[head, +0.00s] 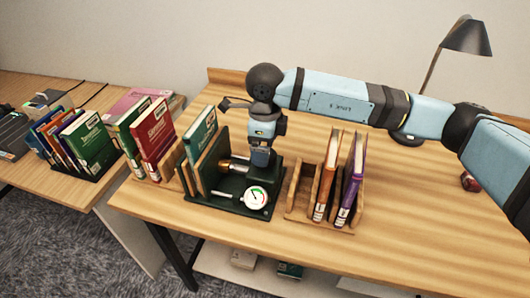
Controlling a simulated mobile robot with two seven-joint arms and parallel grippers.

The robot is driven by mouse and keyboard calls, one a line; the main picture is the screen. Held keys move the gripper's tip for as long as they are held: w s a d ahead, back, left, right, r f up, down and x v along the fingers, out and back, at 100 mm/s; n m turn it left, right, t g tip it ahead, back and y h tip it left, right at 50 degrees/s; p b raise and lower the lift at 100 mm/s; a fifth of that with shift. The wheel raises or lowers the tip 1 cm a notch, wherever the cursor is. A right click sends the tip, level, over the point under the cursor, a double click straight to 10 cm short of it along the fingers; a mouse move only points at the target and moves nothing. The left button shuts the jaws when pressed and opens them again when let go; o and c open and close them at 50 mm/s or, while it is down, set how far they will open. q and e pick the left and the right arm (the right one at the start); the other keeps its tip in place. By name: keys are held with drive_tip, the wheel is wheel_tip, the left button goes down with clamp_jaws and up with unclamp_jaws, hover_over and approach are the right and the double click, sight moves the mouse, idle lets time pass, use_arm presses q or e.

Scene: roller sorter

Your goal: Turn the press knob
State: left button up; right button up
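The press has a dark green base (222,200) and stands on the table. A round white gauge (256,197) is at its front right. A brass-coloured shaft (234,166) runs sideways across the press toward my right gripper. A green book (201,138) stands upright at the press's left side. My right gripper (261,170) points down at the right end of the shaft. It covers that end, so the knob is hidden, and contact cannot be made out. The fingers are too small and dark to show their opening. My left gripper is out of view.
A wooden rack (297,212) with orange (326,180) and purple (351,184) books stands right of the press. Red (153,138) and green books stand to its left. A desk lamp (467,38) is at the back right. The table's right front is clear.

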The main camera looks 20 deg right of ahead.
wheel_tip(320, 180, up, 11)
drive_tip(key=shift+f, duration=0.15)
drive_tip(key=shift+s+f, duration=0.1)
idle(0.4)
